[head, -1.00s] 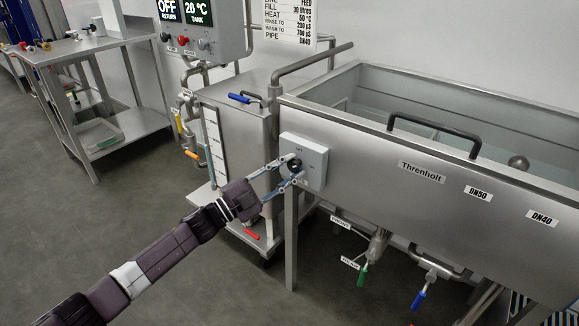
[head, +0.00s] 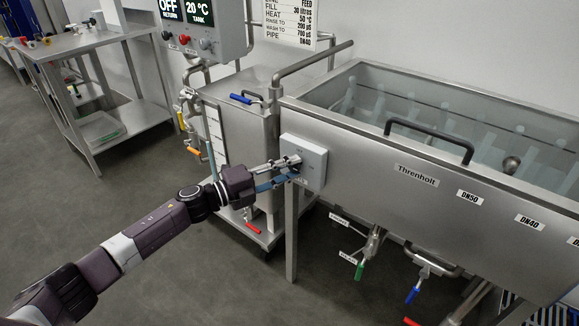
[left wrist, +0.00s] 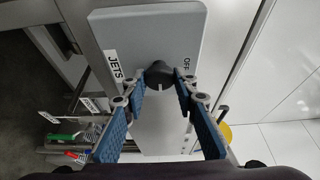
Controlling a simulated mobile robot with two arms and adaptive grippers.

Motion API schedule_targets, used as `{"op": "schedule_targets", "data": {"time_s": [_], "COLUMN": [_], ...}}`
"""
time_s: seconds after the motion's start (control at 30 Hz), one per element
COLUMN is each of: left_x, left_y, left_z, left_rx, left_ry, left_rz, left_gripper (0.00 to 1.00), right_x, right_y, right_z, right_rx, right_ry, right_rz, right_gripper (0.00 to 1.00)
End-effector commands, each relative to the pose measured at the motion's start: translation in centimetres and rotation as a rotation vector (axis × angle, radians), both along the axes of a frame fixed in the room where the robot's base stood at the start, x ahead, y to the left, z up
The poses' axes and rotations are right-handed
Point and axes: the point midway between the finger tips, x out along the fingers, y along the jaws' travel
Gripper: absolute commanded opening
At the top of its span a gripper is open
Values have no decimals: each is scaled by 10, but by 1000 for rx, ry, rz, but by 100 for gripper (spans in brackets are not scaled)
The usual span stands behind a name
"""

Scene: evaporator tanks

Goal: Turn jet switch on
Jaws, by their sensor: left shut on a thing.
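The jet switch is a light grey box (head: 316,158) on the left end of the steel tank's front. In the left wrist view its face carries the labels JETS (left wrist: 115,65) and OFF, with a black round knob (left wrist: 159,72) between. My left gripper (head: 296,168) reaches in from the left, with its fingers on the switch. In the left wrist view its two blue-padded fingers (left wrist: 160,84) are shut on the knob, one on each side. In the head view the fingers mostly hide the knob. My right gripper is not in view.
The tank (head: 360,142) has a black handle (head: 430,138) on its front. Pale upright plumes show in its water. Blue-, green- and red-handled valves hang below. A smaller steel tank (head: 235,125) stands to the left, under a control panel (head: 200,35). A steel table (head: 95,45) is further left.

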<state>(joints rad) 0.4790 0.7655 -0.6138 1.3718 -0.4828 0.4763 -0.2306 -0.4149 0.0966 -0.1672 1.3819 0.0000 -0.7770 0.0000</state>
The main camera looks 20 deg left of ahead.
Motion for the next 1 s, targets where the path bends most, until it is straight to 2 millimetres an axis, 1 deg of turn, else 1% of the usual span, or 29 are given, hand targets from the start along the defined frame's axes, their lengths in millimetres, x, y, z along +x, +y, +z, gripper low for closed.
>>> {"op": "schedule_targets", "data": {"time_s": [0.2,0.5,0.53,0.63,0.67,1.0], "left_x": [-1,-1,-1,-1,-1,-3], "left_y": [-1,-1,-1,-1,-1,2], "left_z": [-2,-2,-2,-2,-1,-1], "left_rx": [16,17,17,16,16,14], "left_ry": [-4,-3,-3,-4,-4,-4], "left_rz": [-2,-2,-3,-2,-2,0], "left_gripper": [2,2,30,41,43,43], "right_x": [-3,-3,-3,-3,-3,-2], "right_y": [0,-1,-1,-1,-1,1], "right_z": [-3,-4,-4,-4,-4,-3], "right_rx": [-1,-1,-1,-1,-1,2], "right_ry": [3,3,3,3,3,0], "right_rz": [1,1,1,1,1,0], "right_gripper": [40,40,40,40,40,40]}}
